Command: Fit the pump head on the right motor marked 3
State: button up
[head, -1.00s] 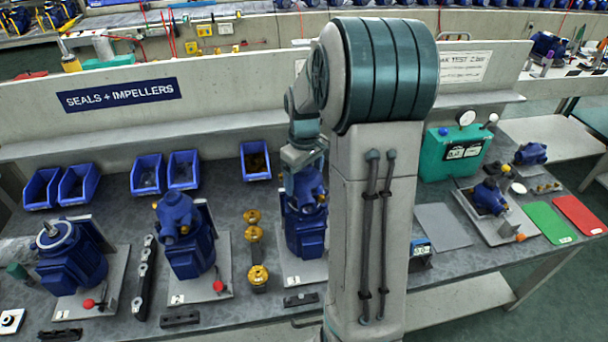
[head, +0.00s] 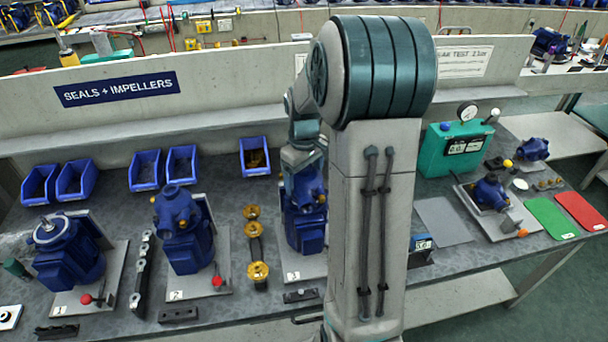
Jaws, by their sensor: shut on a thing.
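The right motor marked 3 (head: 304,232) is blue and stands upright on a light plate (head: 291,275) bearing the 3. A blue pump head (head: 309,190) with a yellow cap is at its top. My gripper (head: 302,172) comes down from above and is shut on the pump head. The pump head looks in line with the motor, but I cannot tell whether it is fully seated. My arm hides the right side of the motor and plate, and the fingertips are hard to make out.
Motor 2 (head: 190,245) carries a pump head, and motor 1 (head: 70,262) shows a bare shaft; both stand to the left. Brass parts (head: 258,272) are between motors 2 and 3. A dark block (head: 300,296) lies in front. Blue bins (head: 254,157) stand behind.

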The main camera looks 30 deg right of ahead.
jog(key=shift+f+b, duration=0.5)
jog(key=shift+f, duration=0.3)
jog(key=o, duration=1)
jog(key=shift+o, duration=0.2)
jog(key=shift+r, duration=0.1)
jog(key=shift+r+p, duration=3.4)
jog(key=shift+r, duration=1.1)
jog(key=s+a+r+m+t, duration=0.1)
jog(key=s+a+r+t, duration=0.1)
jog(key=s+a+r, duration=0.2)
jog(key=s+a+r+m+t+b, duration=0.1)
jog(key=s+a+r, duration=0.3)
jog(key=s+a, duration=0.6)
jog(key=s+m, duration=0.1)
jog(key=s, duration=0.4)
jog(key=shift+m+t, duration=0.3)
jog(key=shift+t, duration=0.1)
